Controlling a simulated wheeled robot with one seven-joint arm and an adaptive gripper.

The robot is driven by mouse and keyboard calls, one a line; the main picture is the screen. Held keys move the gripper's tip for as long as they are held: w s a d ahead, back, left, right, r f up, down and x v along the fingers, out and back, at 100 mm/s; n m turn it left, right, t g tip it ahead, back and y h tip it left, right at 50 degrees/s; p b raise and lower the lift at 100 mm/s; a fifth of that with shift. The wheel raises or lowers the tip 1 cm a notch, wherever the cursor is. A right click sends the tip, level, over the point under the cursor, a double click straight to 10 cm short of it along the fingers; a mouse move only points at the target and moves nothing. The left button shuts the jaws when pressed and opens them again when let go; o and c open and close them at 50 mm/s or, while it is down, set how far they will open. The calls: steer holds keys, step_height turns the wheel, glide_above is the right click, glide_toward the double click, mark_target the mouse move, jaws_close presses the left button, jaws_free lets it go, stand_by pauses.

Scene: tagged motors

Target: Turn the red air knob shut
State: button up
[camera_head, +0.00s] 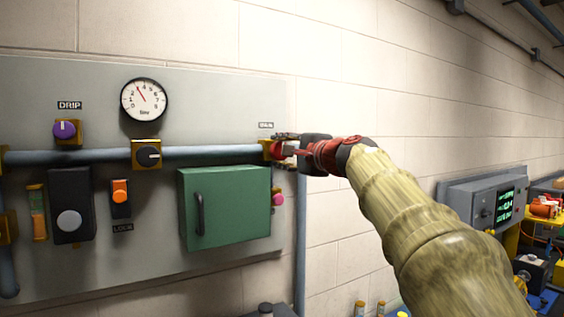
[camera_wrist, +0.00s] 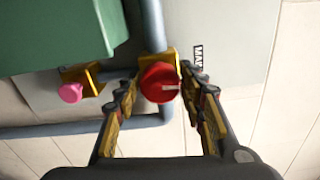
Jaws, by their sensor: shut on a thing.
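The red air knob (camera_wrist: 160,82) sits on a brass mount at the right end of the grey-blue pipe. In the head view the knob (camera_head: 275,150) is partly covered by my gripper (camera_head: 286,149). In the wrist view my gripper (camera_wrist: 160,90) has one finger on either side of the knob and is shut on it. A small label above the knob (camera_head: 266,125) is too small to read in the head view; in the wrist view it is partly cut off.
A green box (camera_head: 225,207) with a handle juts out below the pipe. A pink knob (camera_head: 278,199) is beside it. A black knob (camera_head: 149,155), a purple knob (camera_head: 65,129) and a dial gauge (camera_head: 144,100) are on the panel to the left. Bare wall lies to the right.

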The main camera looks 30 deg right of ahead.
steer(key=shift+f+n+b, duration=0.1)
steer(key=shift+n+b, duration=0.35)
steer(key=shift+n, duration=0.15)
steer(key=o, duration=1.1)
steer(key=shift+o, duration=0.2)
steer(key=s, duration=1.2)
steer(key=shift+d, duration=0.15)
